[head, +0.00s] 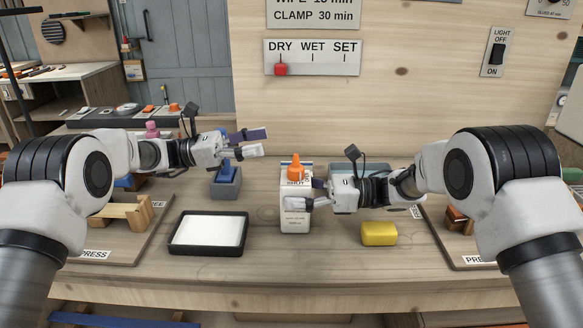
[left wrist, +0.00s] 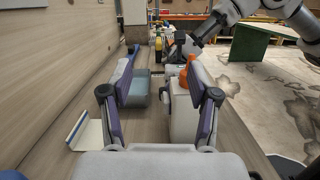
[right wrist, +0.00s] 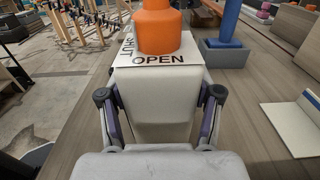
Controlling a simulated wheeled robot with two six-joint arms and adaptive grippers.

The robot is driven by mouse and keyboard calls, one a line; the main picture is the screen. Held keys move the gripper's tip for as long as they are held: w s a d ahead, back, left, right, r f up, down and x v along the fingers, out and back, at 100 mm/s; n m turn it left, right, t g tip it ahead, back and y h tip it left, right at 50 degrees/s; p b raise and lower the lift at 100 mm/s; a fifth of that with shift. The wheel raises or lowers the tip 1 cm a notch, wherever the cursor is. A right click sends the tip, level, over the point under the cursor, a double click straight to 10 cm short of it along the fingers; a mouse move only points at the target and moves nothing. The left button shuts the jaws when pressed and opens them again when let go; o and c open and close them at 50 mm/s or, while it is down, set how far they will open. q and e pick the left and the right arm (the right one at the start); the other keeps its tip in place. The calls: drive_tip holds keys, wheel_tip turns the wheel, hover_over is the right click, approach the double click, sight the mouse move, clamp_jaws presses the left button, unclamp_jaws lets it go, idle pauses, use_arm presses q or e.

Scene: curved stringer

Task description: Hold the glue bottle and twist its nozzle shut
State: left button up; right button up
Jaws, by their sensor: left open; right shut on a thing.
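The glue bottle (head: 295,215) is a white block-shaped bottle standing upright on the bench in the head view. Its orange nozzle (head: 295,170) is on top; in the right wrist view the orange nozzle (right wrist: 158,28) sits on a plate lettered OPEN and SHUT. My right gripper (head: 297,203) is shut on the bottle's body from the right. My left gripper (head: 250,143) is open and empty, higher than the nozzle and to its left. In the left wrist view the nozzle (left wrist: 188,72) shows just beside the right finger.
A black-rimmed tray (head: 208,252) with a white surface lies at front left. A blue thing stands in a grey holder (head: 226,185) below my left gripper. A yellow block (head: 379,233) lies right of the bottle. A wooden panel (head: 400,110) rises behind the bench.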

use_arm(q)
drive_tip(key=n+t, duration=0.2)
drive_tip(key=t, duration=0.1)
drive_tip(key=n+t+y, duration=0.4)
drive_tip(key=n+t, duration=0.1)
drive_tip(key=t, duration=0.1)
approach(288, 171)
drive_tip(key=x, duration=1.1)
drive_tip(key=shift+w+d, duration=0.2)
drive_tip(key=shift+d, duration=0.15)
clamp_jaws()
